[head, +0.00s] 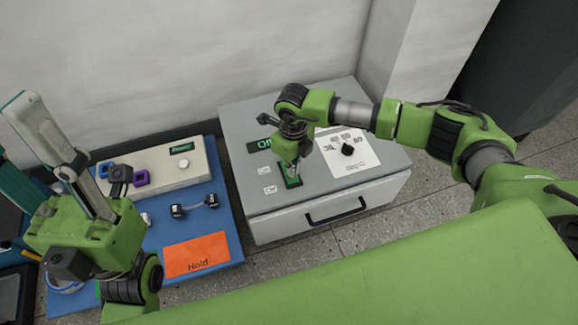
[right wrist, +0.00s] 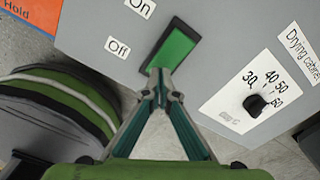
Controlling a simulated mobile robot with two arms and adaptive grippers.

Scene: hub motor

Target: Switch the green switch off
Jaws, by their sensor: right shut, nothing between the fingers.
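The green switch (right wrist: 172,48) is a green rocker in a black frame on top of the grey drying cabinet (head: 238,125). It also shows in the head view (head: 293,181), partly hidden by my right gripper. An On label (right wrist: 140,6) and an Off label (right wrist: 117,48) sit beside it. My right gripper (right wrist: 160,74) is shut and empty, its tips at the Off end of the switch. I cannot tell whether they touch it. My left gripper (head: 60,160) is at the left of the head view; its finger opening is not clear.
A black dial (head: 348,150) on a white scale is right of the switch. The cabinet front has a black handle (head: 336,212). A blue mat (head: 222,222) at left holds an orange Hold card (head: 196,255), a black dumbbell-shaped part (head: 194,207) and a pale box (head: 198,160).

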